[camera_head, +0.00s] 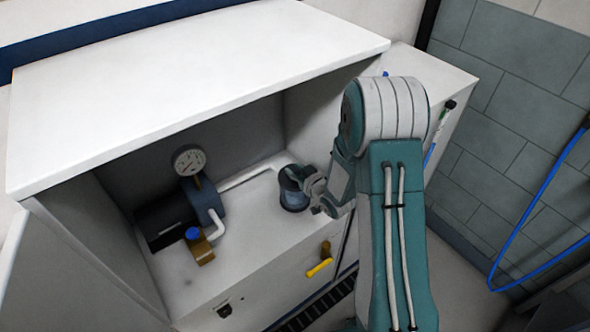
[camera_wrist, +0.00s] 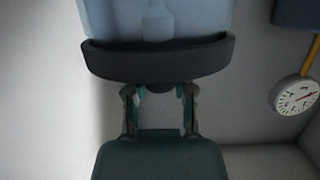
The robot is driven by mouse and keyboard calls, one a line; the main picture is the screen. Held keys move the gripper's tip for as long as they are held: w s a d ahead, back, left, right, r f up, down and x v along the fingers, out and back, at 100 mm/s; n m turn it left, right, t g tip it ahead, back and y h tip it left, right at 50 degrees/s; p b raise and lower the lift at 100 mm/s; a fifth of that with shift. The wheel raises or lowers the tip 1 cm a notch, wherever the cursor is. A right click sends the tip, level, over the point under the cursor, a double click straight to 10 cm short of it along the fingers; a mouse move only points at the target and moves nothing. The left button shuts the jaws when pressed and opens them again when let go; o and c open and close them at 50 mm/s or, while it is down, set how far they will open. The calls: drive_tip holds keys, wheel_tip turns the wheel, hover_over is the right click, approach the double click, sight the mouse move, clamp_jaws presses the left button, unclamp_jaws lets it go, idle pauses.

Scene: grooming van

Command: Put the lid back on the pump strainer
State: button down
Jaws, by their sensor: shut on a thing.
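The pump strainer (camera_head: 293,196) stands inside the cabinet, right of the pump, with a clear bluish bowl and dark rims. In the wrist view, its clear bowl (camera_wrist: 190,18) fills the top of the picture. The curved dark lid (camera_wrist: 157,62) lies along the edge of the bowl, and a small knob projects from it. My gripper (camera_wrist: 160,92) is shut on the lid at this knob. In the head view, my gripper (camera_head: 314,190) is at the right side of the strainer and covers part of it. I cannot tell whether the lid is fully seated.
Left of the strainer are a pressure gauge (camera_head: 188,160), a blue pump (camera_head: 207,201) and a brass fitting with a blue cap (camera_head: 194,234). A white pipe (camera_head: 248,176) runs towards the strainer. The cabinet top (camera_head: 190,75) overhangs. A yellow handle (camera_head: 319,268) projects from the front.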

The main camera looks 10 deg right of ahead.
drive_tip(key=shift+c, duration=1.8)
unclamp_jaws()
drive_tip(key=v, duration=1.2)
